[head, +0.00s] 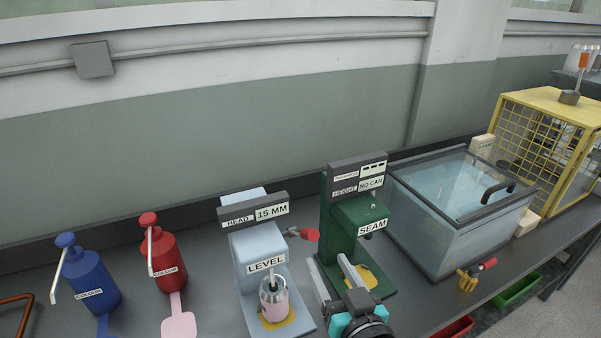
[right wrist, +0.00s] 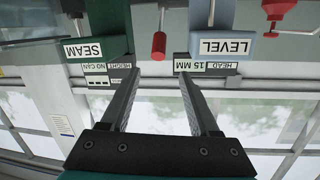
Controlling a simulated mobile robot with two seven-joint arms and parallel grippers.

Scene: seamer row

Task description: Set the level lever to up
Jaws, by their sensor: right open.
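The level machine (head: 250,242) is a pale blue stand labelled LEVEL, with a HEAD sign reading 15 MM. Its level lever (head: 309,234) is a metal rod with a red grip, sticking out from the machine's right side. In the right wrist view, which is upside down, the red grip (right wrist: 159,45) shows between the fingertips' lines, just beyond them; I cannot tell contact. My right gripper (head: 327,262) is open and empty, below and right of the lever in the head view. My left gripper is out of view.
The green SEAM machine (head: 340,205), sign NO CAN, stands close right of the lever. Further right are a glass-sided water tank (head: 440,235), a red-handled valve (head: 487,264) and a yellow cage (head: 530,130). Blue (head: 90,283) and red (head: 164,252) pump bottles stand left.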

